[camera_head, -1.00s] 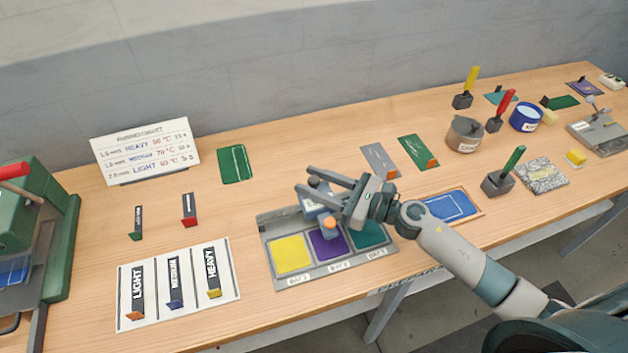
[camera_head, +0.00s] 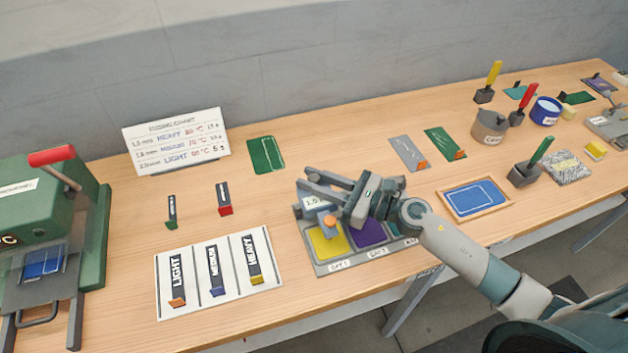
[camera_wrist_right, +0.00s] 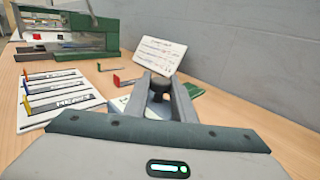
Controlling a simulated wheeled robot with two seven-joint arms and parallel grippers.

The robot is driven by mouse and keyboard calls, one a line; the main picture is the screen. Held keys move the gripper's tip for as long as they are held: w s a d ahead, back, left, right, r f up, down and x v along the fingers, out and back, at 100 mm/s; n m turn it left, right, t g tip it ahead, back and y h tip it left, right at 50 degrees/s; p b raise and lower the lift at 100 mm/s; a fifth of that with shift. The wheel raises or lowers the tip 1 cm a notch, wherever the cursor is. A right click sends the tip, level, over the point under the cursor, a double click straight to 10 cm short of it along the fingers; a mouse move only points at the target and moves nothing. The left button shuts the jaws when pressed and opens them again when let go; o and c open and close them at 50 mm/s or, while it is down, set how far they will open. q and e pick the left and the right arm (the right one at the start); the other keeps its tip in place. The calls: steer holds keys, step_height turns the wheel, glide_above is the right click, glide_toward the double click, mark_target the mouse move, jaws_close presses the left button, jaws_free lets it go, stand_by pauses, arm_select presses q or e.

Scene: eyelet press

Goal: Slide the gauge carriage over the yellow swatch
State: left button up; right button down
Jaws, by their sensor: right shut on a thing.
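The gauge tray (camera_head: 318,268) has a yellow swatch (camera_head: 330,246) in its left bay, a purple swatch (camera_head: 368,234) in the middle and a teal one at right, mostly hidden by my right arm. The gauge carriage (camera_head: 327,214), a bluish block with an orange knob (camera_head: 329,221), stands over the back part of the yellow swatch. My right gripper (camera_head: 312,183) reaches over the tray's back and is shut on the carriage's dark knob; this knob also shows between the fingers in the right wrist view (camera_wrist_right: 159,85). My left gripper is out of view.
A green press (camera_head: 40,205) with a red handle stands at left. A white board (camera_head: 218,300) with several labelled gauges lies left of the tray. A chart (camera_head: 175,142) stands behind. A blue framed panel (camera_head: 475,198), pots and brushes are at right.

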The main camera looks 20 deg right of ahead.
steer(key=shift+s+a, duration=0.1)
steer(key=shift+a, duration=0.1)
steer(key=c, duration=1.9)
jaws_free()
steer(key=shift+d, duration=0.1)
steer(key=o, duration=0.4)
steer(key=shift+a, duration=0.2)
steer(key=shift+d, duration=0.15)
steer(key=shift+s+d+f+b, duration=0.15)
steer(key=shift+s+d+b, duration=0.2)
steer(key=shift+d+b, duration=0.05)
steer(key=b+v, duration=0.7)
steer(key=v, duration=0.6)
steer(key=shift+s+d, duration=0.25)
steer(key=shift+s, duration=0.1)
steer(key=shift+b+v, duration=0.45)
steer(key=shift+v, duration=0.5)
steer(key=shift+s+d, duration=0.1)
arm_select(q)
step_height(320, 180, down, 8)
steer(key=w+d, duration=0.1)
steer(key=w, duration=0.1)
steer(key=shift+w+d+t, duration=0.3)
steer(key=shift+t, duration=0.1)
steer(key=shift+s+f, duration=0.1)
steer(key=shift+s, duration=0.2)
arm_select(e)
steer(key=shift+r, duration=0.25)
